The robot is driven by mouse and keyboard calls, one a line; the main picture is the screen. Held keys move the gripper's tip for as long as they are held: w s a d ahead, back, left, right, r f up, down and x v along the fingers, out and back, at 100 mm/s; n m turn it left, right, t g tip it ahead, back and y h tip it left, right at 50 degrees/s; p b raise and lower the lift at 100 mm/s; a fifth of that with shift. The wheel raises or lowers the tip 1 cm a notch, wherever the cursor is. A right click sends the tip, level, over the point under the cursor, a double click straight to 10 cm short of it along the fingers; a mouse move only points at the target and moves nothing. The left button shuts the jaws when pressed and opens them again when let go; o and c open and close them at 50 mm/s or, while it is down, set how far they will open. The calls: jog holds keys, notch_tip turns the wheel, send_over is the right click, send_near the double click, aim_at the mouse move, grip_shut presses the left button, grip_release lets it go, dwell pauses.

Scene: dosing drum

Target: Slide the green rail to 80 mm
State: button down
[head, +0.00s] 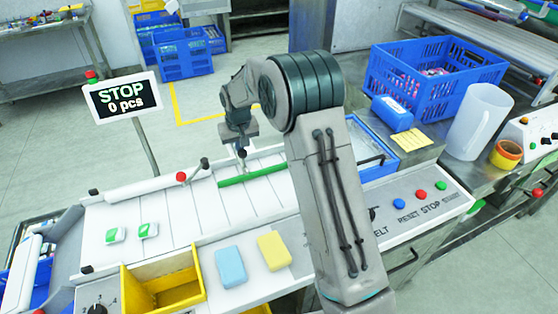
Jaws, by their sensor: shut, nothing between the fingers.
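The green rail (252,175) is a long thin bar lying across the white slatted bed, left of my arm. Its right end runs behind my arm, so I cannot see where it ends. My gripper (242,153) points down close to the left part of the rail and is shut and empty. From this view I cannot tell whether it touches the rail. No millimetre scale is readable here.
A red-knobbed lever (181,177) stands left of my gripper. Two green-and-white packets (148,230) lie on the bed. A yellow bin (165,291), blue sponge (230,267) and yellow sponge (274,250) are in front. A display (121,99) reads STOP, 0 pcs.

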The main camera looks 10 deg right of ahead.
jog(key=shift+s+d+b, duration=0.75)
jog(key=shift+s+b, duration=0.75)
jog(key=shift+s, duration=2.25)
notch_tip(320, 180, up, 8)
jog(key=w+p, duration=0.1)
jog(key=p, duration=0.4)
jog(key=shift+w+a, duration=0.15)
jog(key=shift+w, duration=0.15)
jog(key=shift+r, duration=0.1)
jog(key=s+d+r, duration=0.3)
jog(key=s+d, duration=0.1)
jog(key=s, duration=0.6)
jog(key=s+d+r+m, duration=0.1)
jog(key=s+d+r, duration=0.2)
jog(key=s, duration=0.7)
jog(key=s+d+r+m+t, duration=0.1)
jog(key=s+d+r, duration=0.2)
jog(key=s, duration=0.7)
jog(key=shift+s+d, duration=0.3)
jog(key=shift+d, duration=0.8)
